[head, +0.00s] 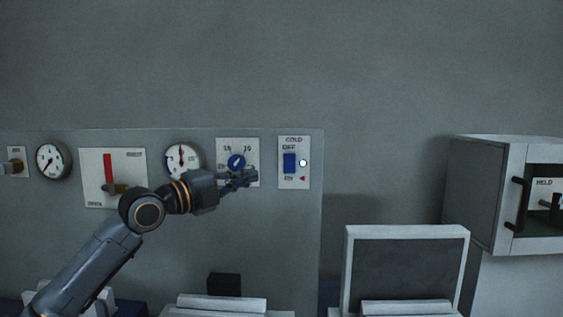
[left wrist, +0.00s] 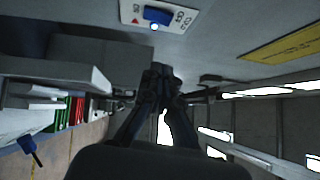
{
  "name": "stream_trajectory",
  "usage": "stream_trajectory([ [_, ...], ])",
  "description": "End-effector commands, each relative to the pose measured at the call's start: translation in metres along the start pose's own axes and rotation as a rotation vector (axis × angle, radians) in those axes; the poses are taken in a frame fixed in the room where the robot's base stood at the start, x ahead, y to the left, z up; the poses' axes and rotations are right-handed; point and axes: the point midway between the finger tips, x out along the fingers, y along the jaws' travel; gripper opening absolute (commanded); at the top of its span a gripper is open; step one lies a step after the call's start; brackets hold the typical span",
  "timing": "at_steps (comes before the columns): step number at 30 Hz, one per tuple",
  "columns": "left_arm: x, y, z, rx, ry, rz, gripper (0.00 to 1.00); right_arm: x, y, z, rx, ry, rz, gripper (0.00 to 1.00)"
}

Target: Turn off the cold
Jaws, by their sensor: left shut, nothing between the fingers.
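The COLD plate (head: 294,180) is a white panel on the grey wall board, marked OFF at the top and ON at the bottom. Its blue switch (head: 289,163) sits between the two marks, with a bright white lamp (head: 303,163) to its right and a red triangle beside ON. My left gripper (head: 252,177) is shut and empty, left of the plate and overlapping the lower part of the blue-knob dial in the picture. In the left wrist view the closed fingers (left wrist: 160,75) point toward the blue switch (left wrist: 158,16), with a visible gap between. My right gripper is not in view.
The blue-knob dial (head: 236,161), a round gauge (head: 183,158) and a red-barred lever panel (head: 92,180) lie left of the plate. A box with a dark handle (head: 490,190) is at the right. A grey-screened monitor (head: 404,270) stands below.

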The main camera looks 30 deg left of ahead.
Motion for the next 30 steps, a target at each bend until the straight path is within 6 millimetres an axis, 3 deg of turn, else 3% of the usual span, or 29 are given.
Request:
stream_trajectory([
  [5,0.017,-0.007,0.001,-0.002,0.001,-0.002,0.00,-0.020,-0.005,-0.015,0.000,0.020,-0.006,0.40],
  [11,0.052,-0.010,-0.001,-0.004,0.003,-0.004,0.00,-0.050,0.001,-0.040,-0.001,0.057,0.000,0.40],
  [18,0.103,-0.008,-0.001,-0.006,0.003,-0.003,0.00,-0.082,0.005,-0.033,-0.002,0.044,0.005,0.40],
  [24,0.119,-0.003,0.021,-0.004,-0.001,0.000,0.00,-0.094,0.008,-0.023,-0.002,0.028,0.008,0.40],
  [30,0.126,-0.001,0.027,-0.001,0.001,0.001,0.00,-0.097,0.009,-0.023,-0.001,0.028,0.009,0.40],
])
